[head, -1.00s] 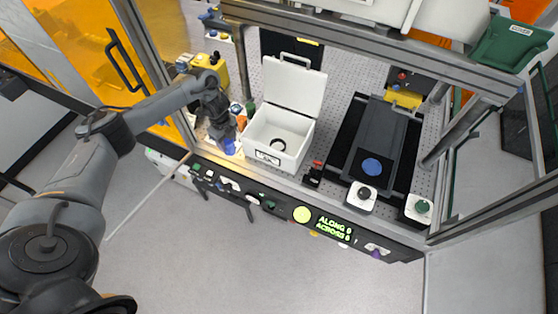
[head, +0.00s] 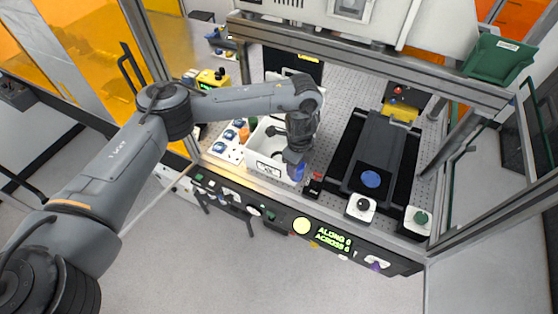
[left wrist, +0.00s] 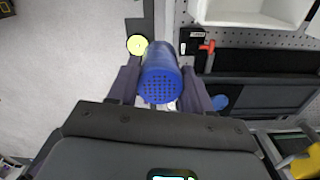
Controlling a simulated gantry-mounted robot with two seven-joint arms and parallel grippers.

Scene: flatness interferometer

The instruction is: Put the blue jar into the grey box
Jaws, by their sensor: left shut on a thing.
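My left gripper (head: 297,163) is shut on the blue jar (head: 299,173) and holds it at the front right corner of the grey box. In the left wrist view the blue jar (left wrist: 160,75), with a dotted end face, sits between the two fingers (left wrist: 160,88). The pale grey box (head: 264,167) is open, with its lid raised at the back. In the left wrist view the box (left wrist: 250,19) lies at the upper right, apart from the jar. My forearm and gripper hide much of the box's inside and lid. My right gripper is not in view.
A white rack (head: 226,152) with several jars stands left of the box. A red-handled part (head: 314,184) is close right of the jar. The dark stage with a blue disc (head: 371,179) lies farther right. Frame posts and a front rail with buttons border the bench.

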